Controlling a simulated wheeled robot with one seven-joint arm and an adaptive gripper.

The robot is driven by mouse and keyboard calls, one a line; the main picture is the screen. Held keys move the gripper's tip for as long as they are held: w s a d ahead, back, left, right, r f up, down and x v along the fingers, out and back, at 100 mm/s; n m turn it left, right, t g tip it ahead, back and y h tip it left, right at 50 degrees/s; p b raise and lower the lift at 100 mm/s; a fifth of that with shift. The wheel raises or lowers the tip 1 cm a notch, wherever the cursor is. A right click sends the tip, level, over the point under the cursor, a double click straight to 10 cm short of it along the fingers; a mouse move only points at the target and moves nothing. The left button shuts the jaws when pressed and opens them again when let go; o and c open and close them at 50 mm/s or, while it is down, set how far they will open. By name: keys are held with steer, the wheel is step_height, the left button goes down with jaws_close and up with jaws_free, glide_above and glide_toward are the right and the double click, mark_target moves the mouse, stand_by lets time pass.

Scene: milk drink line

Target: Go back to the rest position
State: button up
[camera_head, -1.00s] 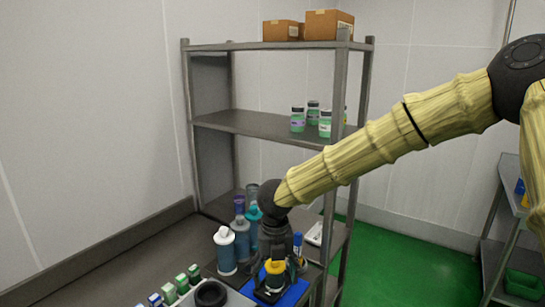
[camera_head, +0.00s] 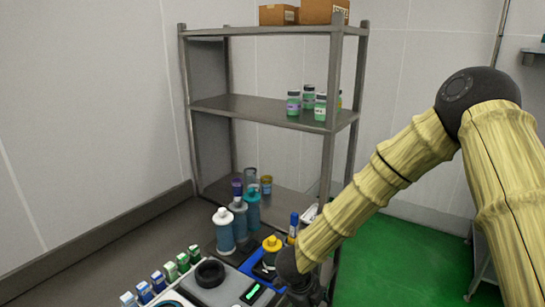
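My arm, in a yellowish sleeve, comes in from the right and bends down to the bottom of the head view. My gripper (camera_head: 306,292) is dark and partly cut off by the bottom edge. Its fingertips are hidden, so I cannot tell whether it is open or shut or holds anything. It is in front of and to the right of a yellow-topped item (camera_head: 272,244) standing on a blue mat (camera_head: 250,265). A blue-capped marker-like item (camera_head: 293,226) stands beside it, close to my wrist.
A grey device with a black ring (camera_head: 210,273) and green display is left of my gripper. Pump bottles (camera_head: 224,232) stand behind. A metal shelf (camera_head: 262,117) holds green-labelled jars (camera_head: 293,103) and cardboard boxes (camera_head: 278,14). Green floor (camera_head: 405,255) lies right.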

steer(key=s+d+f+n+t, duration=0.1)
steer(key=s+d+f+n, duration=0.3)
steer(key=s+f+n, duration=0.25)
steer(key=s+d+f+n, duration=0.4)
steer(key=s+f+n, duration=0.15)
steer(key=f, duration=0.25)
steer(key=s+d+f+n+g+y, duration=0.1)
steer(key=s+f+n, duration=0.2)
steer(key=s+n, duration=0.3)
steer(key=s+d+f+n+g+y, duration=0.1)
steer(key=s+n, duration=0.5)
steer(key=s, duration=0.8)
step_height(320, 180, down, 2)
steer(key=shift+s+d+n+g+y, duration=0.3)
steer(key=shift+s+d+n+y, duration=0.1)
steer(key=shift+d+y, duration=0.35)
